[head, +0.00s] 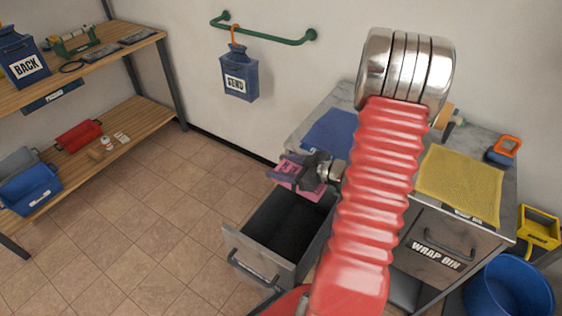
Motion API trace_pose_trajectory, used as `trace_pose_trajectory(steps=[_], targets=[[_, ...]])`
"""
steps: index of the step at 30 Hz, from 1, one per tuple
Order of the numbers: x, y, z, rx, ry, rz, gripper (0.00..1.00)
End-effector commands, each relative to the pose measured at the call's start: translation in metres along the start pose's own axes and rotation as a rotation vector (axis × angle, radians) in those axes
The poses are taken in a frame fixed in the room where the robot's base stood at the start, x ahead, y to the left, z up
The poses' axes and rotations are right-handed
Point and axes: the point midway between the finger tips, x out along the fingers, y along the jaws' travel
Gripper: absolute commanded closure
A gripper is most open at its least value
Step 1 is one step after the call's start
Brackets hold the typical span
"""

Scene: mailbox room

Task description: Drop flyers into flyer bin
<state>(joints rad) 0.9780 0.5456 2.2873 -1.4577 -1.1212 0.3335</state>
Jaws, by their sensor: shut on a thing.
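My gripper (303,171) is shut on a pink flyer (307,193) and holds it in the air, over the far end of an open drawer (243,246). I cannot tell how many flyers are in the grip. The drawer is pulled out of the grey desk, and its dark inside looks empty where it shows. Its label cannot be read, so I cannot tell whether it is the flyer bin. My red arm hides part of the drawer's right side and the middle of the desk.
The desk carries a blue mat (331,131) and a yellow mat (462,184). A blue SEND bag (238,82) hangs on the wall. Wooden shelves (103,61) stand left; floor between is clear.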

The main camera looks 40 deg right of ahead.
Motion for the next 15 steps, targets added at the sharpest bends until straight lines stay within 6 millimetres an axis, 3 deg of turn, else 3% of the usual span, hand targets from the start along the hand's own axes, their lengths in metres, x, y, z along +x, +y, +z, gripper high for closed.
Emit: trace_pose_trajectory(steps=[6, 15], targets=[[0.006, 0.000, 0.014, 0.000, 0.001, -0.001, 0.80], [0.007, 0.000, 0.017, -0.001, 0.001, 0.000, 0.80]])
